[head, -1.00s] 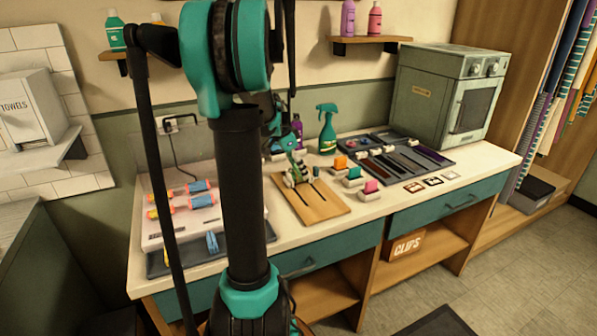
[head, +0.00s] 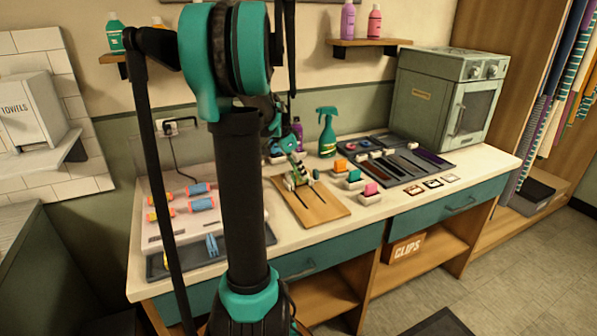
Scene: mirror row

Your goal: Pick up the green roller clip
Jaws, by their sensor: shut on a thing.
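My gripper (head: 297,182) is low over the wooden board (head: 322,209) on the counter, in the middle of the head view. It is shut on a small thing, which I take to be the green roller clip. The clip is mostly hidden by the fingers and too small to make out clearly. I cannot tell whether it touches the board.
Small white blocks with orange (head: 341,165), green (head: 354,175) and pink (head: 371,189) tops stand right of the board. Rollers (head: 200,204) and a blue clip (head: 212,245) lie left. A green spray bottle (head: 327,134) and dark tray (head: 430,160) are behind.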

